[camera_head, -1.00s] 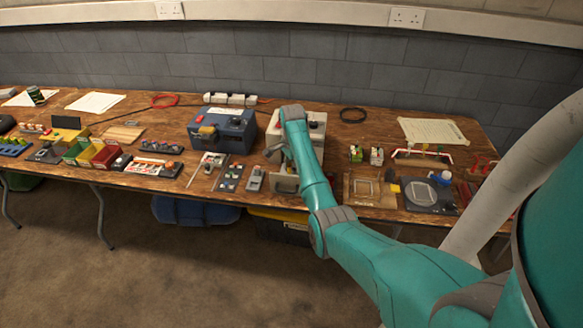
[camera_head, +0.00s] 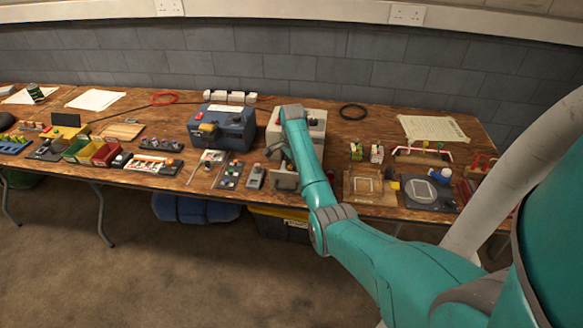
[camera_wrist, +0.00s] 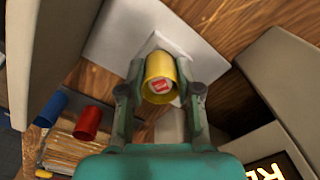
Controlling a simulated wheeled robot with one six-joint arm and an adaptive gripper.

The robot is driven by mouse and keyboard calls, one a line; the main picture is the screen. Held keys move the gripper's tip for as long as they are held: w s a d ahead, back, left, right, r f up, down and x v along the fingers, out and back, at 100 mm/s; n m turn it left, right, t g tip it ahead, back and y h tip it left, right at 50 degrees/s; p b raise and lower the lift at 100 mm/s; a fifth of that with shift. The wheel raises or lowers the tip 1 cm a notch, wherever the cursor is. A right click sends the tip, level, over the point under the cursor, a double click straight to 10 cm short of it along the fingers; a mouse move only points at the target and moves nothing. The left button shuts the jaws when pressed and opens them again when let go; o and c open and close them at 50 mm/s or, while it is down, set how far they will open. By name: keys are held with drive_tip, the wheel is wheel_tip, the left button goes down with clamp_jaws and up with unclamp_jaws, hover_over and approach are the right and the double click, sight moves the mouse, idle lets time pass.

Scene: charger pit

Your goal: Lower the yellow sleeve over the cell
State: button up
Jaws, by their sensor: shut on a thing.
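The yellow sleeve (camera_wrist: 159,65) is between the two fingers of my gripper (camera_wrist: 160,92) in the wrist view. My gripper is shut on it. Through the sleeve's open end I see the red and white top of the cell (camera_wrist: 161,87). The sleeve's rim surrounds that top in this view. How deep the cell sits inside cannot be told. Below them is a pale plate (camera_wrist: 112,40) on the wooden bench. In the head view my gripper is at the arm's end in front of the pale box, and the sleeve and cell cannot be made out.
The wrist view shows pale walls on both sides, with a blue cylinder (camera_wrist: 50,107) and a red cylinder (camera_wrist: 88,123) at the left.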

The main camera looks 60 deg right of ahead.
drive_tip(key=shift+f, duration=0.1)
drive_tip(key=o, duration=0.8)
drive_tip(key=shift+c, duration=0.2)
drive_tip(key=shift+r, duration=3.5)
